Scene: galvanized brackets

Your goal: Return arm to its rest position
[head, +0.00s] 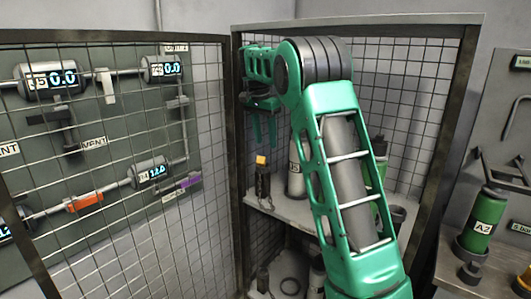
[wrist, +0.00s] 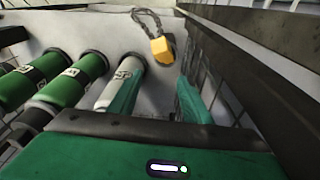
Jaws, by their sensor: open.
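My gripper (head: 264,140) is in the upper left of the open cage cabinet in the head view, fingers pointing down, above the cabinet shelf. In the wrist view its two green fingers (wrist: 160,85) are apart with nothing seen between them. A yellow block on a dark chain (wrist: 160,48) lies beyond the fingertips; in the head view the yellow block (head: 261,160) is just below the gripper. A pale cylinder (head: 296,178) stands to the right of the fingers, and it also shows in the wrist view (wrist: 115,85). My green arm reaches across the cabinet opening.
The cabinet's mesh door (head: 130,150) stands open at left, before a wall panel with gauges. The cabinet's right frame post (head: 446,130) is near my arm. Green cylinders (wrist: 85,75) stand beside the pale one. A green A2 cylinder (head: 480,232) stands on the right bench.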

